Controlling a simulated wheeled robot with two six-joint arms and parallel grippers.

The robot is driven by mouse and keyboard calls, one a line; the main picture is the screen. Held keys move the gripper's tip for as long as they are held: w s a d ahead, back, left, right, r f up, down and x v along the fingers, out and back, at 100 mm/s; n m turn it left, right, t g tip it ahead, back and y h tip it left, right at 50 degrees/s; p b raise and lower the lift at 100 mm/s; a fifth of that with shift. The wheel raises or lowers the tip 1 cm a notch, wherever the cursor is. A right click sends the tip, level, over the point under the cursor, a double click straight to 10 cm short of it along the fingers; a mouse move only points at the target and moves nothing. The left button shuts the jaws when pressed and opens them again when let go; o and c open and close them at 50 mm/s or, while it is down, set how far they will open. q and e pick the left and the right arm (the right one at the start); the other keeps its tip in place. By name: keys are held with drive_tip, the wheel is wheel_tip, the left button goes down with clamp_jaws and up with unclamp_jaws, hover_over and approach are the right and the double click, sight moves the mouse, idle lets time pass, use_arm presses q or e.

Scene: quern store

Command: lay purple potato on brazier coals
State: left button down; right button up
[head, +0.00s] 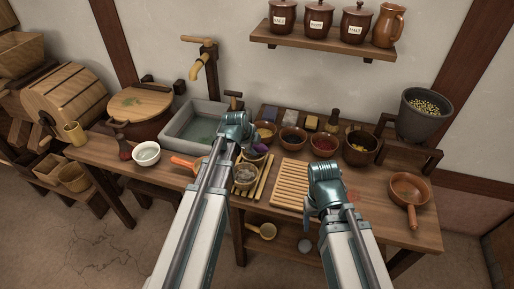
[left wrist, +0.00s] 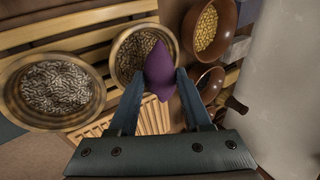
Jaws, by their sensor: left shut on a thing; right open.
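The purple potato (left wrist: 160,68) is held between the fingertips of my left gripper (left wrist: 158,92) in the left wrist view. In the head view my left gripper (head: 254,148) is above the bowls in the middle of the bench, with the arm hiding part of the potato. Behind the potato, in the left wrist view, are two bowls with grey speckled contents, a near one (left wrist: 57,88) and a farther one (left wrist: 132,52). My right gripper (head: 312,212) is open and empty by the slatted board. I cannot make out the brazier coals for certain; a small red patch shows beside my right gripper.
A slatted board (head: 289,184) lies between my grippers on the wooden bench. A stone sink (head: 188,126) and a white bowl (head: 146,153) are to the left. A brown pan (head: 409,188) and a grey hopper of grain (head: 421,116) are to the right. Several small bowls stand behind.

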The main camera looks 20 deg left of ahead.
use_arm(q)
drive_tip(key=shift+d+f+b, duration=0.1)
drive_tip(key=shift+f+b, duration=0.15)
drive_tip(key=shift+b, duration=0.05)
drive_tip(key=shift+c, duration=1.7)
unclamp_jaws()
drive_tip(key=shift+r, duration=0.15)
